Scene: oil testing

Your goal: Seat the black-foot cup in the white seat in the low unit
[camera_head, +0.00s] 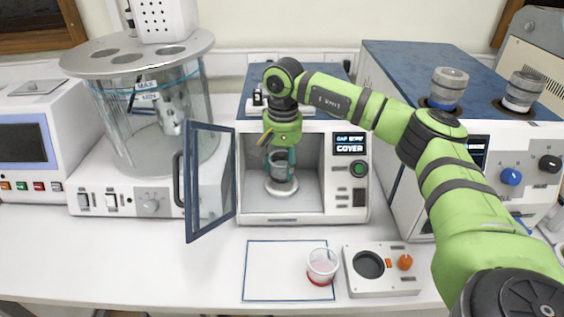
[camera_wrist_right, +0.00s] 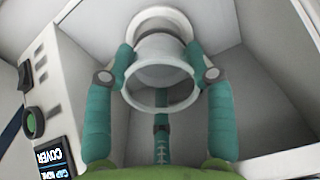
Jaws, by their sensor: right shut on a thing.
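My right gripper (camera_head: 279,160) reaches through the open front of the low unit (camera_head: 346,203) and is shut on a clear cup (camera_head: 279,172). The cup is over the pale round seat (camera_head: 283,188) on the chamber floor; part of the seat shows past the cup in the wrist view. My left gripper is out of view.
The unit's framed door (camera_head: 211,180) stands open at the left. A red-footed cup (camera_head: 321,266) stands on the outlined mat (camera_head: 270,290), beside a small device with a dark round well (camera_head: 369,264). A glass tank (camera_head: 130,125) stands left. The front-left bench is clear.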

